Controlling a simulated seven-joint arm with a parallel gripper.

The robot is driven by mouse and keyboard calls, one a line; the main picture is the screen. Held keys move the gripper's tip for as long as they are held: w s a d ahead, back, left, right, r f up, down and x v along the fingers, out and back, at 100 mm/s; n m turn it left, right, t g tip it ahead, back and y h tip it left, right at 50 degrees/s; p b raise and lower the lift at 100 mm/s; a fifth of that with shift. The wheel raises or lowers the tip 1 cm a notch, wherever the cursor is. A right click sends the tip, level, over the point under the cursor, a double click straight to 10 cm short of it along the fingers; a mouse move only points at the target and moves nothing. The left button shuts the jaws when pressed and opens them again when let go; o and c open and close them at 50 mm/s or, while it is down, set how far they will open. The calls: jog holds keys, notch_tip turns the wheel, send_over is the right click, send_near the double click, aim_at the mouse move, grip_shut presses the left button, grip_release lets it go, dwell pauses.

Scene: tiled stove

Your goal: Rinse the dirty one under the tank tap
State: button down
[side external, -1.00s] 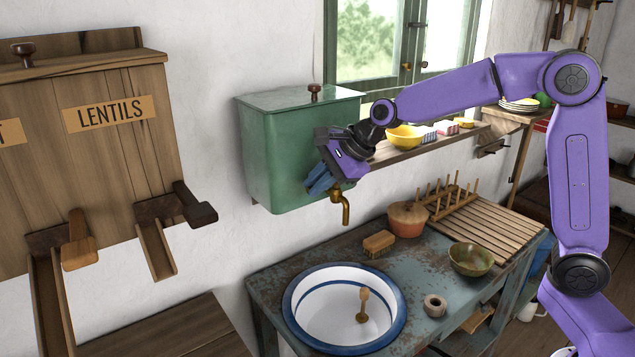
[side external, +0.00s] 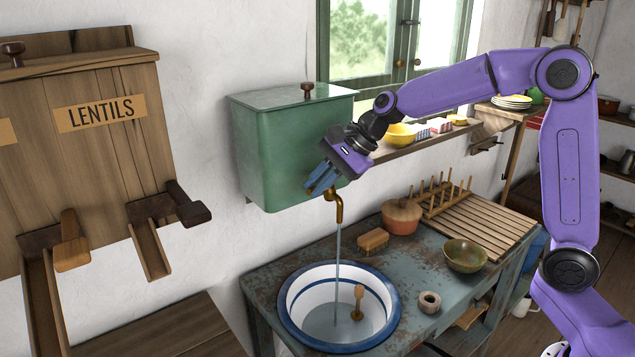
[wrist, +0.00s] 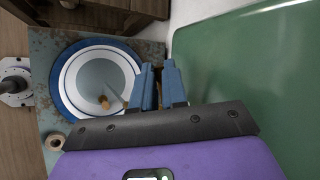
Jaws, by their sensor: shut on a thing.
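My gripper (side external: 320,182) is at the front of the green tank (side external: 280,150), at the top of its brass tap (side external: 339,208). Its blue fingers are shut on the tap's handle, which they hide. A thin stream of water (side external: 338,255) runs from the tap into the white, blue-rimmed basin (side external: 284,312). A wooden spoon (side external: 359,295) with a dark lower end is in the basin, to the right of the stream. In the wrist view the fingers (wrist: 160,75) are close together beside the tank, and the spoon (wrist: 105,102) shows in the basin below.
The worn blue table holds a brush (side external: 373,240), an orange lidded pot (side external: 401,217), a green bowl (side external: 465,256), a small ring-shaped thing (side external: 429,302) and a wooden rack (side external: 480,225). Lentil dispensers (side external: 90,150) hang at left. A window shelf (side external: 390,152) is behind my gripper.

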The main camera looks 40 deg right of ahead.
jog(key=c, duration=1.1)
grip_release()
jog(key=shift+c, duration=0.2)
jog(key=v, duration=1.7)
jog(key=shift+r, duration=0.15)
jog(key=shift+s+d, duration=0.1)
